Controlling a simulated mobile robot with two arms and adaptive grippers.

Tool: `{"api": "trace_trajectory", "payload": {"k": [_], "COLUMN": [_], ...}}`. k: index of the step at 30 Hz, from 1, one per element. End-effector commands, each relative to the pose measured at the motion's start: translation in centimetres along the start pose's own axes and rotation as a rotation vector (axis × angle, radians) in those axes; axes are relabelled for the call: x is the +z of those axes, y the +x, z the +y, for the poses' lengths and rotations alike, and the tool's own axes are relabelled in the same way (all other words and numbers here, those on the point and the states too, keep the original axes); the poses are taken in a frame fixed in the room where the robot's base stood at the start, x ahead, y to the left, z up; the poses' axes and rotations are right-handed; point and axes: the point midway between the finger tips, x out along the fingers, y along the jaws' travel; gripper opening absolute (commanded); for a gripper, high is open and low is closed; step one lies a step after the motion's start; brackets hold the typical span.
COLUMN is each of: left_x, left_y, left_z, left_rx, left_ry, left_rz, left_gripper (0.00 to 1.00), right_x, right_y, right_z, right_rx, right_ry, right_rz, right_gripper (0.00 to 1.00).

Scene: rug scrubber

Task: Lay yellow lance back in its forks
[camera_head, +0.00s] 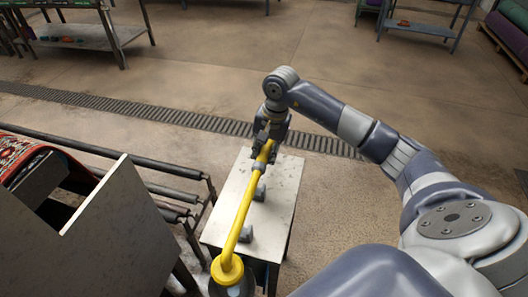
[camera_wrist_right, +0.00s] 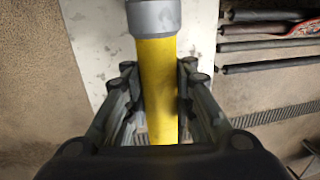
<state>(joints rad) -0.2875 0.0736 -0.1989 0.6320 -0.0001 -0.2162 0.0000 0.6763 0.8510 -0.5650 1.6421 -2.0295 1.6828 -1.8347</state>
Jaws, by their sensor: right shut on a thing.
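The yellow lance (camera_head: 241,216) is a long tube with a grey collar and a wide yellow end above a grey body at the bottom of the head view. My right gripper (camera_head: 266,145) is shut on its far part. In the right wrist view the lance (camera_wrist_right: 158,85) runs between the two fingers of my right gripper (camera_wrist_right: 158,95), below the grey collar (camera_wrist_right: 153,17). Two grey forks, the far one (camera_head: 260,191) and the near one (camera_head: 247,233), stand on the pale table. In the head view the lance passes left of them; its height above them is unclear.
The pale table (camera_head: 283,192) has bare top on its right side. Dark rollers (camera_head: 172,192), a patterned rug (camera_head: 18,152) and a pale panel (camera_head: 118,240) are to the left. A floor grate (camera_head: 190,119) runs behind. Open floor lies beyond.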

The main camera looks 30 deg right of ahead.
Motion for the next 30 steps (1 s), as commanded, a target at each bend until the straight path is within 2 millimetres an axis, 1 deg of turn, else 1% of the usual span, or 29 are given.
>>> {"api": "trace_trajectory", "payload": {"k": [4,9,12,15,24,30], "left_x": [0.5,1.9,2.7,3.1,2.8,2.3], "left_y": [0.7,1.3,2.2,2.9,4.8,5.4], "left_z": [0.2,0.2,0.1,-0.1,-0.2,-0.3], "left_rx": [0.003,0.002,0.001,-0.001,-0.003,-0.004], "left_ry": [-0.001,0.001,0.002,0.003,0.004,0.004], "left_rz": [-0.007,-0.027,-0.037,-0.042,-0.035,-0.025], "left_gripper": [0.4,0.4,0.4,0.4,0.4,0.4], "right_x": [-0.1,-0.1,-0.2,-0.2,-0.3,-0.3], "right_y": [1.2,2.5,3.4,4.1,6.1,6.7], "right_z": [0.1,0.3,0.5,0.6,0.9,0.9], "right_rx": [-0.003,-0.003,-0.003,-0.003,-0.003,-0.004], "right_ry": [0.001,0.001,0.0,0.0,0.0,0.0], "right_rz": [0.0,-0.001,0.001,0.002,0.001,0.001], "right_gripper": [0.0,0.0,0.0,0.0,0.0,0.0]}}
